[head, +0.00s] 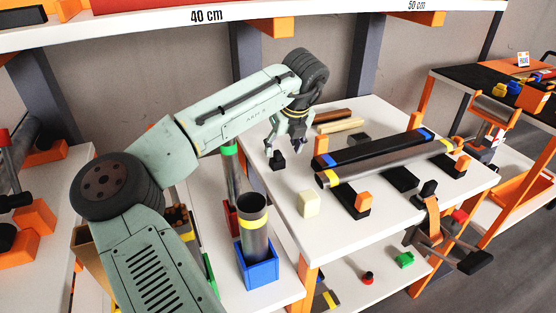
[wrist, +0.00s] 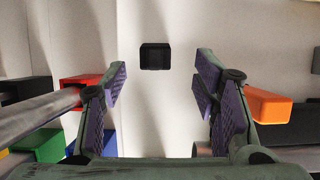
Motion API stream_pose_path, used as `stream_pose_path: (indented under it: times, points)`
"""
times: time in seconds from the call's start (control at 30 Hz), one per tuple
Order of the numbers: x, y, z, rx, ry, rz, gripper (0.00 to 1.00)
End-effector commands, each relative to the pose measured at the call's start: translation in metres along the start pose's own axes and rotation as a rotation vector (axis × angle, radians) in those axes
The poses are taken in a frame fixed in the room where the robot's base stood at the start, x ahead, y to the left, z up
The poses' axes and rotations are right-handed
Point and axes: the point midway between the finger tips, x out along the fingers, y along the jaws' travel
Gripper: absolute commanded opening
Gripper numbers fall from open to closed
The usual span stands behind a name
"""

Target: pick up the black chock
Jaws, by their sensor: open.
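The black chock (head: 278,161) is a small dark block on the white table top, near its left edge. In the wrist view the black chock (wrist: 155,56) lies ahead of the fingertips, roughly midway between them, on bare white surface. My gripper (head: 284,145) is open and empty, pointing down above the table close to the chock. In the wrist view my gripper (wrist: 161,88) shows its purple-padded fingers spread apart, with the chock clear of both. I cannot tell the exact height of the fingertips above the table.
A rack of dark and grey bars (head: 375,152) on orange blocks lies to the right. A cream cube (head: 308,204) stands in front. Another dark block (head: 360,140) sits behind. A shelf (head: 150,28) spans above.

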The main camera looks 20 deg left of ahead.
Motion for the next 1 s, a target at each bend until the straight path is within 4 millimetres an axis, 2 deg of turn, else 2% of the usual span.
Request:
stream_pose_path:
  times: [0.17,0.33,0.47,0.73,1.0]
  points:
    - [0.013,0.003,0.001,-0.001,0.000,0.001,0.55]
    - [0.039,0.007,0.001,0.000,0.000,0.001,0.55]
    - [0.052,0.006,0.001,0.000,0.000,-0.001,0.55]
    - [0.056,0.006,0.001,0.000,-0.001,-0.002,0.55]
    - [0.056,0.006,0.001,0.000,-0.001,-0.002,0.37]
